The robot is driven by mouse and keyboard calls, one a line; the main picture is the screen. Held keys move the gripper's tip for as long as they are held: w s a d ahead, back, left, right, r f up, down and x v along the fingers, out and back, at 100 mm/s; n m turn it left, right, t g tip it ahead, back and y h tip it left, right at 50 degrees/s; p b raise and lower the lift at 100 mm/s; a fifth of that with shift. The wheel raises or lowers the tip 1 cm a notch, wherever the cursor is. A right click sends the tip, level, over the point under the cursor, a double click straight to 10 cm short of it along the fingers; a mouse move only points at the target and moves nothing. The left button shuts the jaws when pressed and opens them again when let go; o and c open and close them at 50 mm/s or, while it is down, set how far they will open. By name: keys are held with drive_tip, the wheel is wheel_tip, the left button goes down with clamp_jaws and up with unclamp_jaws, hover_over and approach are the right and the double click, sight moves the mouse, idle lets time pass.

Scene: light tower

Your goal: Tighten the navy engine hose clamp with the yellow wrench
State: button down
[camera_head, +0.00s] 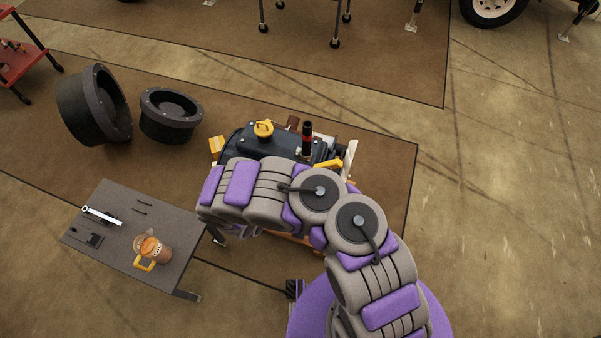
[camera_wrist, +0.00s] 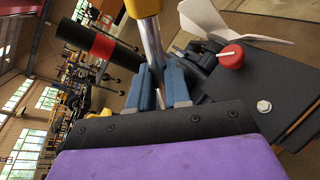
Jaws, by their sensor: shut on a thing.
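In the wrist view my gripper (camera_wrist: 160,78) has its blue fingers closed around the metal shaft of the yellow wrench (camera_wrist: 143,8). The wrench's yellow part is cut off at the top edge. In the head view a yellow piece (camera_head: 327,163), apparently part of the wrench, shows past my arm at the engine's right side. The navy engine (camera_head: 240,150) has a yellow cap and an upright black tube with a red band (camera_head: 307,138). That tube also shows in the wrist view (camera_wrist: 103,46). My arm hides my gripper in the head view. I cannot make out the hose clamp.
Two black round tubs (camera_head: 90,105) (camera_head: 168,115) stand on the brown mat. A red knob (camera_wrist: 230,56) sits beside my gripper. Floor at right is clear.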

drive_tip(key=shift+d+r, duration=0.1)
drive_tip(key=shift+d, duration=0.3)
drive_tip(key=shift+w+a+b, duration=0.15)
drive_tip(key=shift+a+b, duration=0.05)
drive_tip(key=shift+b, duration=0.3)
drive_tip(key=shift+w+d+f+b, duration=0.1)
drive_tip(key=shift+w+f+b, duration=0.15)
drive_tip(key=shift+w+b, duration=0.5)
drive_tip(key=w+b, duration=0.1)
drive_tip(key=w+d+b, duration=0.1)
drive_tip(key=shift+w+d+r, duration=0.15)
drive_tip(key=shift+w+r, duration=0.05)
drive_tip(key=shift+w, duration=0.1)
drive_tip(key=shift+r+b, duration=0.15)
drive_tip(key=shift+b, duration=0.15)
drive_tip(key=shift+b, duration=0.3)
